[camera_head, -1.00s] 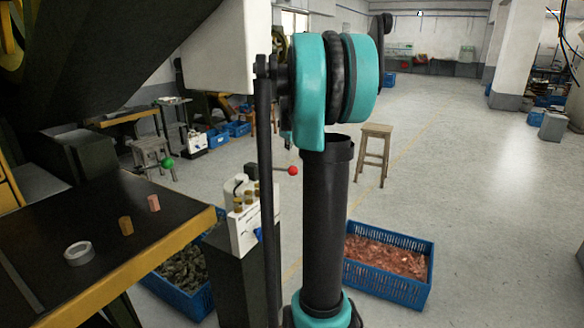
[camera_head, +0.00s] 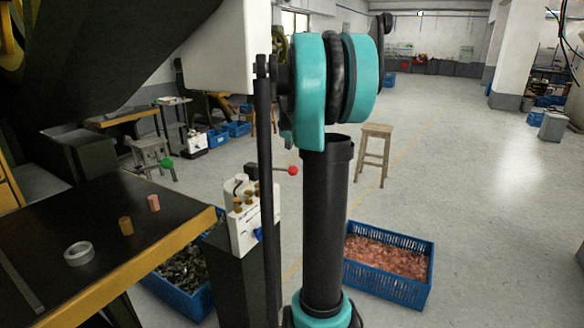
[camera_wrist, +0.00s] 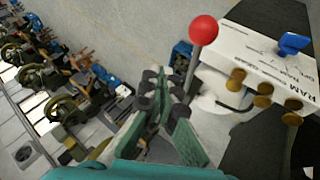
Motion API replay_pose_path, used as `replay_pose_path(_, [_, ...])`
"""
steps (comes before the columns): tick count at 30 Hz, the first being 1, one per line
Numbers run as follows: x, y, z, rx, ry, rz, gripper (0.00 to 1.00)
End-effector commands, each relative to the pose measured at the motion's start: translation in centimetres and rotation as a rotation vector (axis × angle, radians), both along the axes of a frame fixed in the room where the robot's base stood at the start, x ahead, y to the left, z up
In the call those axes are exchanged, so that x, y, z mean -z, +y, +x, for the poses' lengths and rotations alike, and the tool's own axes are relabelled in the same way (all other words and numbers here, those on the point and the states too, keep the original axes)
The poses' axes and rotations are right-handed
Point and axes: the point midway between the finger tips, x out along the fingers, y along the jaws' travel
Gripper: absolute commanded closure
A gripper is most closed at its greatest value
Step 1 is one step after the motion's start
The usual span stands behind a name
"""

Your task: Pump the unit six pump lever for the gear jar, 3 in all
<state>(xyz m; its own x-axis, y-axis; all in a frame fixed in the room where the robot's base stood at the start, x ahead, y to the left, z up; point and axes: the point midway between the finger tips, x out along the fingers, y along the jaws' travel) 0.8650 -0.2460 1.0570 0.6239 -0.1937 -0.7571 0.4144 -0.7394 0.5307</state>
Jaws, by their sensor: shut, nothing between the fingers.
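A white pump unit (camera_head: 243,225) with brass fittings and a blue knob stands on a dark pedestal, partly hidden by my arm. Its lever ends in a red ball (camera_head: 292,171), sticking out to the right in the head view. In the wrist view the red ball (camera_wrist: 203,30) is at the top centre, and its rod runs down toward the unit's white top (camera_wrist: 270,60). My gripper (camera_wrist: 165,82) is shut and empty, its fingertips just left of the rod; I cannot tell whether they touch it. The head view does not show the gripper. I cannot make out which part is the gear jar.
A dark bench (camera_head: 110,215) with a yellow edge, a tape roll (camera_head: 78,253) and two small cylinders is at left. Blue crates of scrap (camera_head: 385,285) stand on the floor. A wooden stool (camera_head: 376,130) stands behind my arm. The floor at right is mostly clear.

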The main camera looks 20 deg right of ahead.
Motion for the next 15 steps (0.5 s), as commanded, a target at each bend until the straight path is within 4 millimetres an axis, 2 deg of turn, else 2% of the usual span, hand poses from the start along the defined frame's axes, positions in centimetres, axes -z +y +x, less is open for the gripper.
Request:
replay_pose_path(9, [-0.2,0.0,0.0,0.000,0.000,0.000,1.00])
replay_pose_path(15, [-2.5,0.2,0.3,0.000,0.000,0.000,1.00])
